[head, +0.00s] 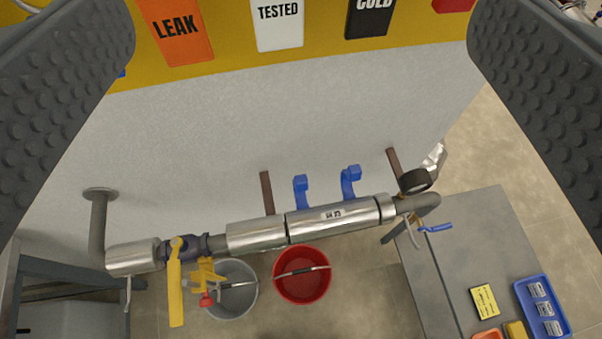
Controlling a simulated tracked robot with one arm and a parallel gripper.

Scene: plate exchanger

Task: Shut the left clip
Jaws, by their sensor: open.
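The left clip (301,192) is a blue hooked strap. It stands up from the back of a silver jacket section (332,217) on the pipe, near the middle of the head view. Its curved end points up, away from the jacket's front, so it looks open. A similar blue right clip (350,182) stands beside it and also looks open. My gripper (301,40) is open and empty. Its two dark, studded fingers fill the upper left and upper right edges, wide apart, and neither touches a clip.
A yellow valve lever (175,290) hangs at the pipe's left. A grey bucket (229,304) and a red bucket (301,289) stand below the pipe. A grey table (460,240) with a blue tray (523,290) is at right. A yellow board (225,58) crosses the top.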

